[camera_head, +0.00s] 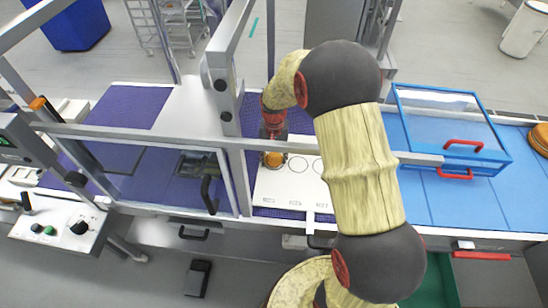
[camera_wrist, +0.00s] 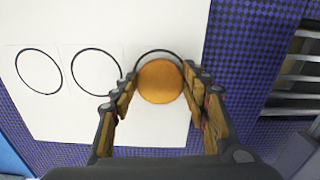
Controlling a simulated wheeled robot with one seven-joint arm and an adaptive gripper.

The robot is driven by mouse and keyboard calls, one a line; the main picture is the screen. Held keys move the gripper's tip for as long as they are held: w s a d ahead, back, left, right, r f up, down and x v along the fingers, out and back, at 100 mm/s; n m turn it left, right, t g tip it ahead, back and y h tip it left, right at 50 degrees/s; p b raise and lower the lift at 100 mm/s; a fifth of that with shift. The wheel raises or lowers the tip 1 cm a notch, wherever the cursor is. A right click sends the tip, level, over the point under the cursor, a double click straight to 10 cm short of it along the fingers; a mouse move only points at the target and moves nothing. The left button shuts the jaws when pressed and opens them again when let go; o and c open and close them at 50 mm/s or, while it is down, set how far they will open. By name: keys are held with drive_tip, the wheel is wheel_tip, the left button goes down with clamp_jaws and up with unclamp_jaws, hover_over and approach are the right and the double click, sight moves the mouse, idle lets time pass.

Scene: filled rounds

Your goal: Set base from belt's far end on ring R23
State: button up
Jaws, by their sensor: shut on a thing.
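My gripper (camera_head: 272,142) points down over the white plate (camera_head: 285,190). It is shut on a round orange-brown base (camera_head: 273,159), which sits between the fingertips in the wrist view (camera_wrist: 160,82). The plate has a row of black ring outlines. The base overlaps one end ring (camera_wrist: 158,52), whose arc shows beyond it, so the two are not centred in the wrist view. I cannot tell whether the base touches the plate. The middle ring (camera_wrist: 95,72) and other end ring (camera_wrist: 39,70) are empty. The ring labels are too small to read.
A metal frame with a crossbar (camera_head: 160,135) and an upright (camera_head: 226,70) stands close beside my gripper. A clear-lidded blue box (camera_head: 450,125) is on the blue belt (camera_head: 440,205) at right. More orange-brown rounds (camera_head: 540,138) lie at the right edge. A control panel (camera_head: 60,228) is at left.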

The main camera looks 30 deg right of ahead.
sight(274, 158)
drive_tip(key=shift+r, duration=0.1)
drive_tip(key=o, duration=0.8)
wheel_tip(274, 158, up, 12)
drive_tip(key=shift+p, duration=0.75)
drive_tip(key=shift+r, duration=0.1)
